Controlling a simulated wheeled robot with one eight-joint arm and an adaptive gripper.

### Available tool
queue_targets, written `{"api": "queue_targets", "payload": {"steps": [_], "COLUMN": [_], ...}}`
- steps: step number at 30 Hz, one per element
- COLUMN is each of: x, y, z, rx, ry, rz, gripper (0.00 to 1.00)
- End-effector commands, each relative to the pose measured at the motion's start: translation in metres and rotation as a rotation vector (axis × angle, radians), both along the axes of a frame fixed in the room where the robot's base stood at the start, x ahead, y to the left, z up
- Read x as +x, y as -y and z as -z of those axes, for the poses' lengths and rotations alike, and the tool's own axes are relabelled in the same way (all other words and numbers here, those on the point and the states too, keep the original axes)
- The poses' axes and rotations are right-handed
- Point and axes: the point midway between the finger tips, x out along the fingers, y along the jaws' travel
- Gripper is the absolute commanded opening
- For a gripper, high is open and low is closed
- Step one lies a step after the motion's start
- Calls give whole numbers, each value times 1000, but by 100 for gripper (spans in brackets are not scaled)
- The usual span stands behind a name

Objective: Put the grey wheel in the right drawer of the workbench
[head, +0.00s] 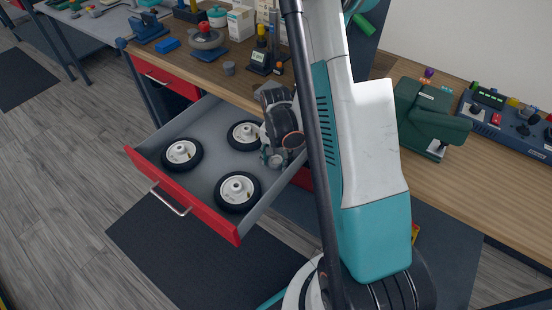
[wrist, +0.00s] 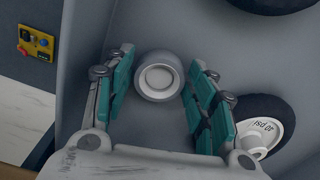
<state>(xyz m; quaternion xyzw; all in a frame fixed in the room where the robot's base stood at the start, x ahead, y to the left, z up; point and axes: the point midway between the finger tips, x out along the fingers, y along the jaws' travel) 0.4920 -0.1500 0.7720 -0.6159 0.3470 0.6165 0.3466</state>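The right drawer (head: 183,199) of the workbench is pulled open, with a red front and grey inside. The small grey wheel (wrist: 158,77) sits on the grey drawer floor in the wrist view. My gripper (head: 272,158) is down inside the drawer's right rear part. In the wrist view its teal fingers (wrist: 162,62) are spread on both sides of the grey wheel, with visible gaps. In the head view the grey wheel is not clearly visible behind my gripper.
Black wheels with white hubs lie in the drawer at left (head: 182,154), rear (head: 244,135) and front (head: 237,191). The left drawer (head: 165,77) is shut. The wooden benchtop (head: 217,75) carries tools and boxes. A green machine (head: 430,115) stands at right.

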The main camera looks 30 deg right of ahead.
Motion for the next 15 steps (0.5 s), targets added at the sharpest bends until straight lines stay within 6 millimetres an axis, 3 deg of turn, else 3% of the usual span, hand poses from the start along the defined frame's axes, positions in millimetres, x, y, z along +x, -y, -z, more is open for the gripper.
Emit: {"api": "queue_targets", "payload": {"steps": [15], "x": [0], "y": [0], "z": [-9], "rx": [0], "ry": [0], "rz": [0], "gripper": [65]}}
